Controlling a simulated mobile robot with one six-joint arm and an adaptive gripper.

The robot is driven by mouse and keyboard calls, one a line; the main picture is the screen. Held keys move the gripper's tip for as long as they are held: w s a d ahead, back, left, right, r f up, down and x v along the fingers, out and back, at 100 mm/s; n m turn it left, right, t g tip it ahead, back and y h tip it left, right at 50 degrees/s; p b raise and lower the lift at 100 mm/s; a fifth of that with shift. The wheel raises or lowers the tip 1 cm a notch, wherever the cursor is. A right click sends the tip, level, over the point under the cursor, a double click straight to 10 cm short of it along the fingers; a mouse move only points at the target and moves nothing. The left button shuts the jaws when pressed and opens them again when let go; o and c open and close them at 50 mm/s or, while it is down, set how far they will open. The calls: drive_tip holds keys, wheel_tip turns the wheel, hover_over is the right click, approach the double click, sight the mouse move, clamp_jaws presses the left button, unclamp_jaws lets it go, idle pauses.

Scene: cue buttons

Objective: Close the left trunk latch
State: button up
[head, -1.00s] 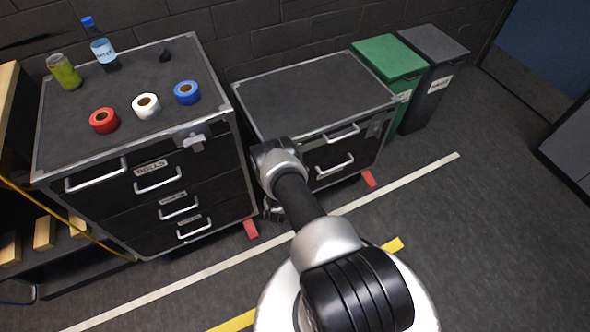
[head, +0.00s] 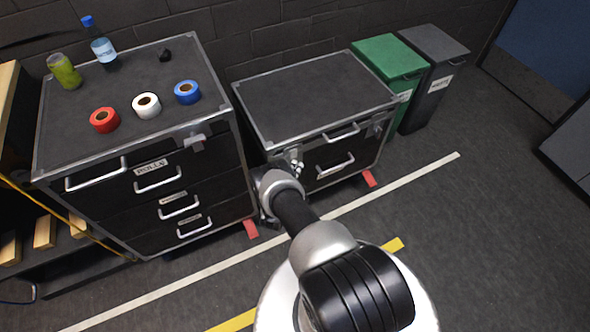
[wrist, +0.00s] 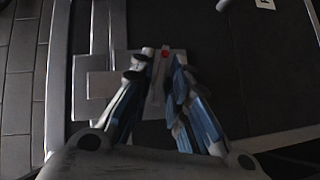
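The trunk (head: 310,95) is the low black case with metal edges in the middle of the head view. Its left latch (head: 293,157) is a small silver fitting at the front left, just above my wrist. In the wrist view the latch (wrist: 160,92) shows as grey plates across the lid seam, with a small red spot. My gripper (wrist: 161,62) is at this latch, its two fingers apart and slanting inward, with part of the latch showing between the tips. I cannot tell whether they touch it. The trunk's right latch (head: 376,127) is clear of my arm.
A taller black drawer case (head: 75,115) stands close on the left, with tape rolls, a bottle and a jar on top. The trunk's front handles (head: 335,165) stick out right of my gripper. Green (head: 388,58) and grey (head: 432,50) bins stand right. The floor in front is open.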

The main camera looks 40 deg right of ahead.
drive_tip(key=shift+o, duration=1.2)
drive_tip(key=shift+a, duration=0.1)
drive_tip(key=v, duration=1.2)
drive_tip(key=shift+c, duration=0.2)
